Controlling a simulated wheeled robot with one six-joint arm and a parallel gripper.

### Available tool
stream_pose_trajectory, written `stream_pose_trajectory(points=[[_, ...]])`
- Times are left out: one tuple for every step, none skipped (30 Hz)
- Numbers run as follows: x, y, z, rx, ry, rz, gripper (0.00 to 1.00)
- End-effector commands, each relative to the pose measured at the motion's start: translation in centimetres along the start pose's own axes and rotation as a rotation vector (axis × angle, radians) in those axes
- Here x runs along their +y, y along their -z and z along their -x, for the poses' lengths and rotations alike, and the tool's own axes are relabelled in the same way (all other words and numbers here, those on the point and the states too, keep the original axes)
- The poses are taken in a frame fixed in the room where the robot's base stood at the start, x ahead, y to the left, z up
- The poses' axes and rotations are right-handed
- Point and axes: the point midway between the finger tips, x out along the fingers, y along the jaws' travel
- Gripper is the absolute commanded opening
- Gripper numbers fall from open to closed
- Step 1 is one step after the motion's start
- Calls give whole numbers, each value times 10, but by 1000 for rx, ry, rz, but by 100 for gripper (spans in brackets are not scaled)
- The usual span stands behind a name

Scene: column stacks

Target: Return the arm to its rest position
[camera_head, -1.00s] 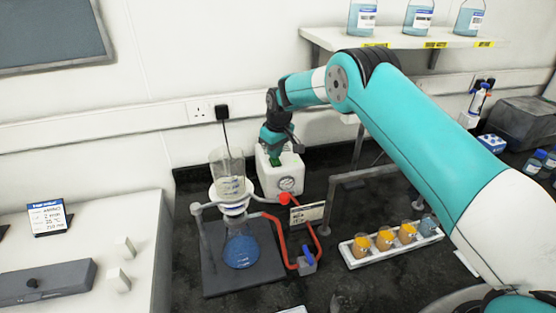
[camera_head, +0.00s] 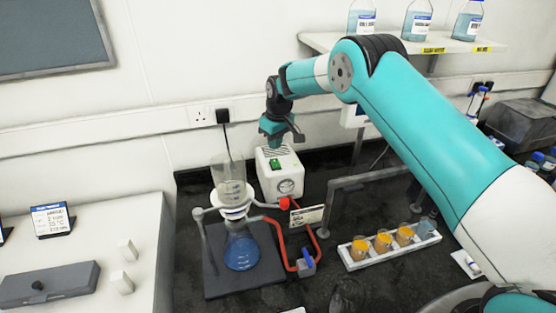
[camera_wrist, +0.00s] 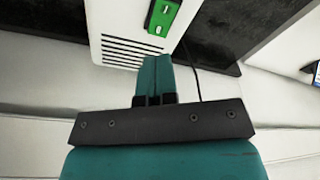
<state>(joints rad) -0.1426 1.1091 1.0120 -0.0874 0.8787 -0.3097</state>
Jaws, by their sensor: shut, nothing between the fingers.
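My arm reaches in from the right in the head view, bent at the elbow, with the wrist hanging down. My gripper (camera_head: 277,146) is shut and empty, above the white pump box (camera_head: 268,182). A green switch (camera_head: 275,163) sits on top of the box, just below the fingertips, with a small gap. In the wrist view, the gripper (camera_wrist: 154,62) points toward the box (camera_wrist: 112,20), and the green switch (camera_wrist: 164,17) lies just past the fingertips.
A filter funnel (camera_head: 229,180) on a flask of blue liquid (camera_head: 241,252) stands left of the box. A rack with amber vials (camera_head: 388,251) is at right. A shelf with bottles (camera_head: 400,42) is behind my arm. Red tubing (camera_head: 285,240) runs in front of the box.

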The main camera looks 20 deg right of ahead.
Motion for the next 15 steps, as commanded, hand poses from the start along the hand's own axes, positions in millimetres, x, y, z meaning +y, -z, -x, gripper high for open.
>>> stream_pose_trajectory(points=[[0,1,7,0,0,0,0],[0,1,9,0,0,0,0],[0,2,12,-1,0,0,0],[0,2,15,-1,0,0,0],[0,2,17,-1,0,0,0],[0,3,19,-1,0,0,0],[0,3,20,-1,0,0,0],[0,3,20,-1,0,0,0],[0,3,20,-1,0,0,0],[0,3,20,-1,0,0,0],[0,3,20,-1,0,0,0],[0,3,20,-1,0,0,0],[0,3,20,-1,0,0,0],[0,3,20,-1,0,0,0],[0,3,20,-1,0,0,0]])
